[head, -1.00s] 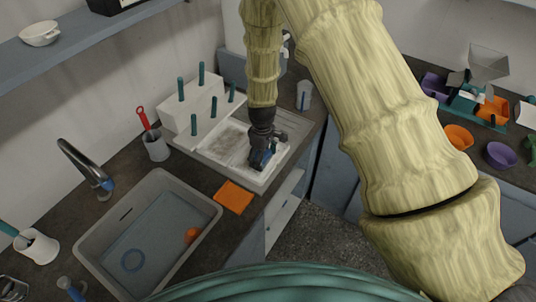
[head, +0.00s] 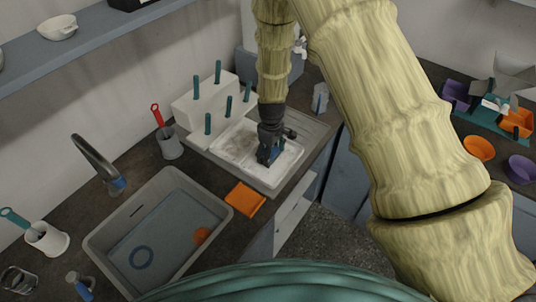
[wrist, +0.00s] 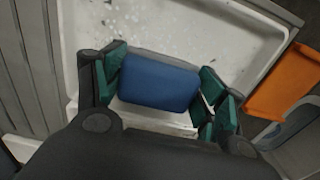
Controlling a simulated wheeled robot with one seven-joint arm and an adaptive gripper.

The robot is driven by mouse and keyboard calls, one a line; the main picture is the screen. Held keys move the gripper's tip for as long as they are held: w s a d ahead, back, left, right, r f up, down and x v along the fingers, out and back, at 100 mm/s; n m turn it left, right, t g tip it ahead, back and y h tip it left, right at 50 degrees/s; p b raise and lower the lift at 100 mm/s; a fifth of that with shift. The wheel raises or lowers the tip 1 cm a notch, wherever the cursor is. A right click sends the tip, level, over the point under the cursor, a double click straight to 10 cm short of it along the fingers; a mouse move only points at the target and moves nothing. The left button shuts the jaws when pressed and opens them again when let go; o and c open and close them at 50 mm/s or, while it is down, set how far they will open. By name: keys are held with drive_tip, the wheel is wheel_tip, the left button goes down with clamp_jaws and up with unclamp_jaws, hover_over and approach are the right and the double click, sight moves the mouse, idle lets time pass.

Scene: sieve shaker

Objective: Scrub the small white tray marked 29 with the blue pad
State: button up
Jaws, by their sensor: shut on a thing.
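The white tray (head: 286,166) lies flat on the grey draining board, its inside smudged grey toward the left and back. No number can be read on it. My gripper (head: 271,158) points down over the tray's right part, shut on the blue pad (wrist: 160,80). In the wrist view, the teal-lined fingers of my gripper (wrist: 162,88) hold the pad from both sides. The tray also shows in the wrist view (wrist: 195,25), with white foamy specks and dark flecks around the pad. The pad is at the tray's floor; its underside is hidden.
A white rack with teal pegs (head: 205,100) stands behind and left of the tray. A sink with water (head: 150,235) is at front left, with a tap (head: 97,158). A cup with a red-handled brush (head: 169,145) stands left.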

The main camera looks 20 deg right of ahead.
drive_tip(key=shift+w+d+f, duration=0.15)
drive_tip(key=shift+w+d, duration=0.3)
drive_tip(key=shift+d, duration=0.15)
drive_tip(key=shift+w+d, duration=0.2)
drive_tip(key=shift+d, duration=0.05)
drive_tip(key=shift+w+d, duration=0.2)
drive_tip(key=shift+d, duration=0.05)
drive_tip(key=shift+s+a, duration=0.75)
drive_tip(key=shift+a, duration=0.2)
drive_tip(key=shift+s+a, duration=0.25)
drive_tip(key=shift+a, duration=0.35)
drive_tip(key=shift+s+a+p, duration=0.4)
drive_tip(key=shift+s+a, duration=0.4)
drive_tip(key=shift+s, duration=0.05)
drive_tip(key=shift+s+a+r+p, duration=0.1)
drive_tip(key=shift+a+r+p, duration=0.15)
drive_tip(key=shift+r, duration=0.2)
drive_tip(key=shift+r+p, duration=0.3)
drive_tip(key=shift+r, duration=0.55)
drive_tip(key=shift+d+r+p, duration=0.15)
drive_tip(key=shift+r+p, duration=0.2)
drive_tip(key=shift+r, duration=0.2)
drive_tip(key=shift+d+r+p, duration=0.15)
drive_tip(key=shift+r+p, duration=0.15)
drive_tip(key=shift+r, duration=0.2)
drive_tip(key=shift+a+r+p, duration=0.1)
drive_tip(key=shift+r+p, duration=0.9)
drive_tip(key=shift+r, duration=0.75)
